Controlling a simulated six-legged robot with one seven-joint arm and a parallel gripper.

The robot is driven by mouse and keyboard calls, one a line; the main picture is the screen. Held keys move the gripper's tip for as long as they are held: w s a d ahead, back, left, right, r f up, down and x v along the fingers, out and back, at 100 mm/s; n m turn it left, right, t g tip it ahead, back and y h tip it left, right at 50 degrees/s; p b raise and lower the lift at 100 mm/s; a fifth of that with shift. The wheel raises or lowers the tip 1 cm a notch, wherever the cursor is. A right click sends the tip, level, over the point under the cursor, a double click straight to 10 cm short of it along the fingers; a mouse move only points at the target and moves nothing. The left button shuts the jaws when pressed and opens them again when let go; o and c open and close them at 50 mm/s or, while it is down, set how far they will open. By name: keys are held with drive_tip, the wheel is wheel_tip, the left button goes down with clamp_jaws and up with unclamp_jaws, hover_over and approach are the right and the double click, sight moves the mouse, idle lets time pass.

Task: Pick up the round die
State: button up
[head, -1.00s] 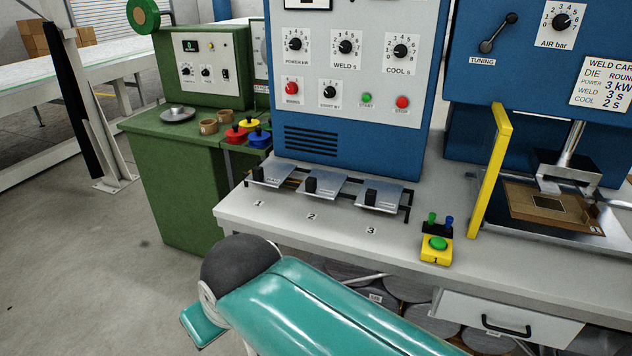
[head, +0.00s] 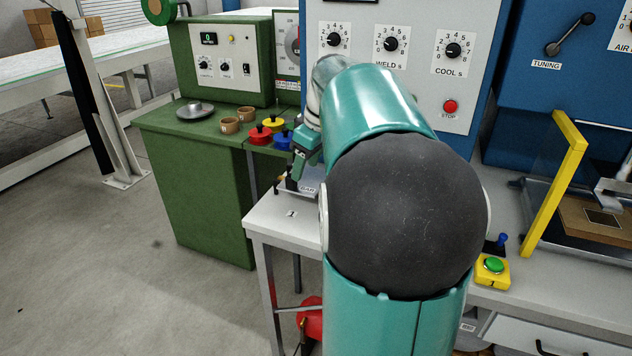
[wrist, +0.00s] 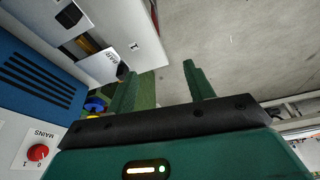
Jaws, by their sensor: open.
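The dies are flat silver plates with black handles on the white bench. In the head view, the plate at position 1 (head: 308,190) shows part of a label reading BAR. It also shows in the wrist view (wrist: 103,66), beside the number 1. A second plate (wrist: 58,24) shows at the wrist view's upper left; its label is not readable. My arm hides positions 2 and 3 in the head view, so I cannot tell which plate is round. My gripper (wrist: 158,70) is open and empty; in the head view it is by the bench's left end.
A green bench (head: 185,125) with red, yellow and blue knobbed pieces (head: 270,130) stands left of the white bench (head: 262,222). The blue welder cabinet rises behind. Open floor lies left.

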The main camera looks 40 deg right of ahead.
drive_tip(key=s+d+f+n+y, duration=0.1)
drive_tip(key=s+d+f, duration=0.15)
drive_tip(key=d, duration=0.75)
drive_tip(key=s+d+f+n, duration=0.1)
drive_tip(key=s+d+f, duration=0.15)
drive_tip(key=d, duration=0.75)
drive_tip(key=shift+t, duration=0.4)
drive_tip(key=x, duration=0.7)
drive_tip(key=shift+f, duration=0.25)
drive_tip(key=shift+x, duration=2.8)
drive_tip(key=shift+w+d+r, duration=0.1)
drive_tip(key=shift+r, duration=0.05)
clamp_jaws()
